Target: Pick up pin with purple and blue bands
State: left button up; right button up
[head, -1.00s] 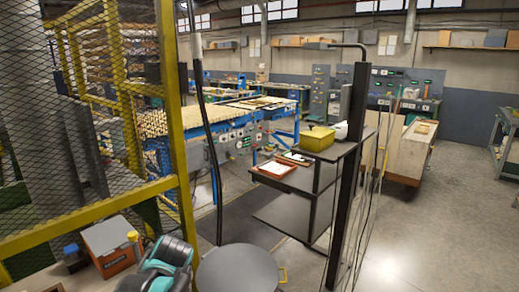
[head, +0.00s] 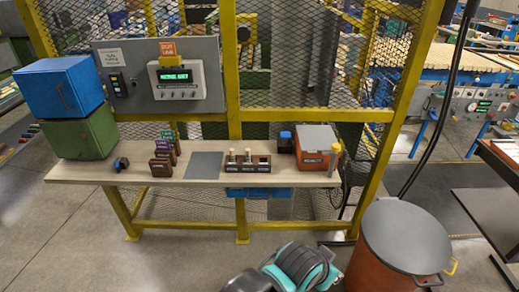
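No pin with purple and blue bands can be made out at this size. On the wooden bench (head: 100,173), a small dark rack (head: 260,163) holds small upright pins (head: 248,156) with pale tops; their bands are too small to read. To its left stand small brown blocks (head: 161,168) with dark labels, some with purple or green panels behind. A flat grey plate (head: 204,165) lies between them and the rack. Neither of my grippers is in view.
A dark dumbbell-shaped part (head: 121,163), green box (head: 84,133), blue box (head: 60,87) and orange box (head: 317,152) with a grey lid occupy the bench. A grey-lidded drum (head: 407,235) and a teal-and-black machine (head: 300,268) stand in front at right. Floor at front left is clear.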

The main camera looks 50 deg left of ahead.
aim_at(248, 150)
jog(key=u, duration=1.85)
jog(key=i+l, duration=0.3)
jog(key=i+l+z, duration=0.15)
jog(key=i+l, duration=0.15)
jog(key=i, duration=0.25)
jog(key=i+j, duration=0.25)
jog(key=i+l+z, duration=0.05)
jog(key=i, duration=0.05)
